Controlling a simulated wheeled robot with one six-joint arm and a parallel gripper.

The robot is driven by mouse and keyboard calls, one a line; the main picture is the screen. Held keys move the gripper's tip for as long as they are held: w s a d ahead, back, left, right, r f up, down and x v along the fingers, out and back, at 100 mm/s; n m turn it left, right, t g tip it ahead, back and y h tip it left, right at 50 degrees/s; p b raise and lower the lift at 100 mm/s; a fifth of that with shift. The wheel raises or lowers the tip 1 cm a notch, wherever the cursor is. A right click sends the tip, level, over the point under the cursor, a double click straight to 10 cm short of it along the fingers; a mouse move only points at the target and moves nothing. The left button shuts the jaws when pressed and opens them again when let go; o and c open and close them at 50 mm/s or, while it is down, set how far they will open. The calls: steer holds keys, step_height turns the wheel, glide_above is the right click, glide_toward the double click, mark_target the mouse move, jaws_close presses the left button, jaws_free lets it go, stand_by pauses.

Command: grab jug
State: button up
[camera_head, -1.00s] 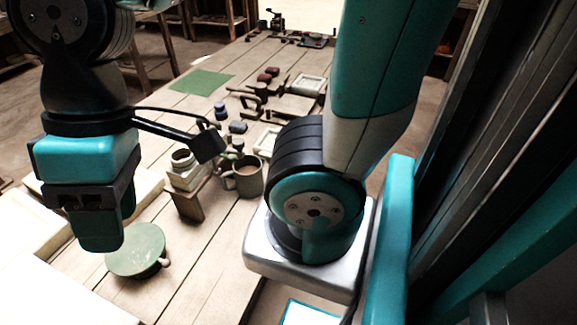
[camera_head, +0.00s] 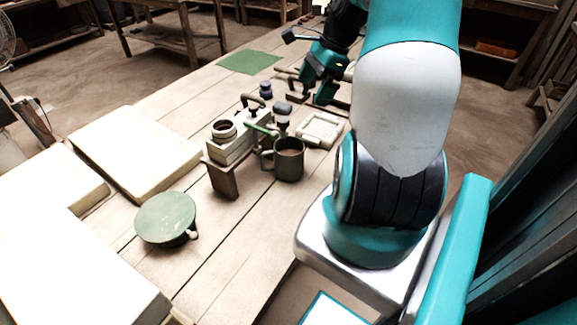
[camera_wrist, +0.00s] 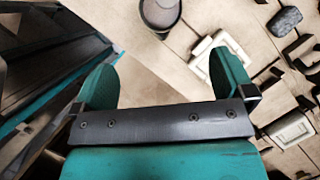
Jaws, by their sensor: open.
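The grey-brown jug (camera_head: 289,165) stands upright on the plank table, its handle on the left side in the head view. Its round open top shows brownish inside. A round vessel at the top edge of the wrist view, cut off by the frame, looks like the same jug (camera_wrist: 160,14). My gripper (camera_wrist: 164,78) is open with nothing between its two teal fingers. In the head view my gripper (camera_head: 322,82) is above the table, beyond the jug and apart from it.
A pale square mould (camera_head: 320,130) lies just behind the jug. A wooden block with a ring-shaped pot (camera_head: 223,130) stands to its left. A round green disc (camera_head: 166,217) and pale slabs (camera_head: 135,150) are nearer left. A green mat (camera_head: 249,62) lies far back.

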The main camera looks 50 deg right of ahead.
step_height(320, 180, down, 2)
steer(key=m, duration=0.1)
glide_above(293, 142)
steer(key=s+a, duration=0.1)
steer(key=s, duration=0.2)
step_height(293, 142, down, 10)
steer(key=shift+x, duration=2.6)
steer(key=shift+s+r, duration=0.1)
steer(key=c, duration=1.8)
steer(key=shift+o, duration=0.2)
steer(key=shift+a+r+p, duration=0.1)
steer(key=shift+r+p, duration=0.1)
steer(key=shift+p, duration=0.25)
